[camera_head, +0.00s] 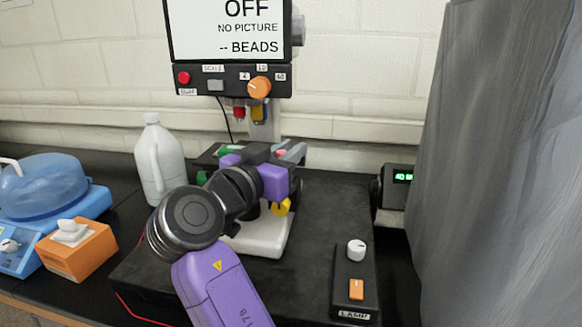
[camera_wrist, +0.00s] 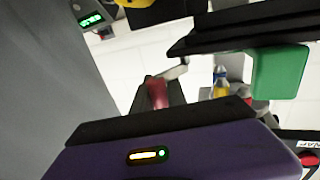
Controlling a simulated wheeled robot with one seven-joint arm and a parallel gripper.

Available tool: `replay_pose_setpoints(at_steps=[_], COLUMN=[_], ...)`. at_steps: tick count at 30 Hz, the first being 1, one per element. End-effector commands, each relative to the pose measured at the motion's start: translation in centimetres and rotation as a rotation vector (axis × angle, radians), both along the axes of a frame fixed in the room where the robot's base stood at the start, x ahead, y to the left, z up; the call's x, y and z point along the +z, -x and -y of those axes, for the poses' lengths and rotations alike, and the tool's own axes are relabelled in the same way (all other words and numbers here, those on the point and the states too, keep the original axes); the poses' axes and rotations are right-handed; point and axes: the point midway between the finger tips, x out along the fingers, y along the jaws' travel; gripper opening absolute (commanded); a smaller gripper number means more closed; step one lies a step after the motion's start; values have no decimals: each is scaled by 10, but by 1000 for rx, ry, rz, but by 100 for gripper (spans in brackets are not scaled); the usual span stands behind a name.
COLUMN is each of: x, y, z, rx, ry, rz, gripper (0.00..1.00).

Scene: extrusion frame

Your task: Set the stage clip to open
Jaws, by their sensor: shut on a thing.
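My gripper (camera_head: 277,157) reaches over the microscope stage from the front, its purple and black body covering much of the stage. In the wrist view, my gripper's dark fingers (camera_wrist: 159,91) are shut on a red-pink piece, which looks like the handle of the stage clip (camera_wrist: 157,95). A thin bent metal arm (camera_wrist: 178,71) shows just beyond the fingertips. In the head view only a small pink bit of the clip (camera_head: 281,152) shows past my gripper. Whether the clip is open or closed I cannot tell.
A green block (camera_wrist: 280,72) is close by in the wrist view. The white microscope base (camera_head: 262,238) and a lamp control box (camera_head: 356,275) are in front. A white bottle (camera_head: 160,165) and an orange box (camera_head: 78,250) stand left; a grey curtain (camera_head: 490,150) hangs right.

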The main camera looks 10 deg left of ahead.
Motion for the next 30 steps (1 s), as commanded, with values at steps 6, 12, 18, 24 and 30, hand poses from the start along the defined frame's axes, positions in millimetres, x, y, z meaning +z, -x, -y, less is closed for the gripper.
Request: replay_pose_setpoints(at_steps=[6,12,18,24,30], x=[-2,-1,0,0,0], y=[3,4,5,5,5], z=[-1,-1,-1,-2,-2], rx=[-97,-138,-147,-146,-145], ry=[1,2,1,2,2], rz=[-1,-1,-1,-1,-1], gripper=[0,0,0,0,40])
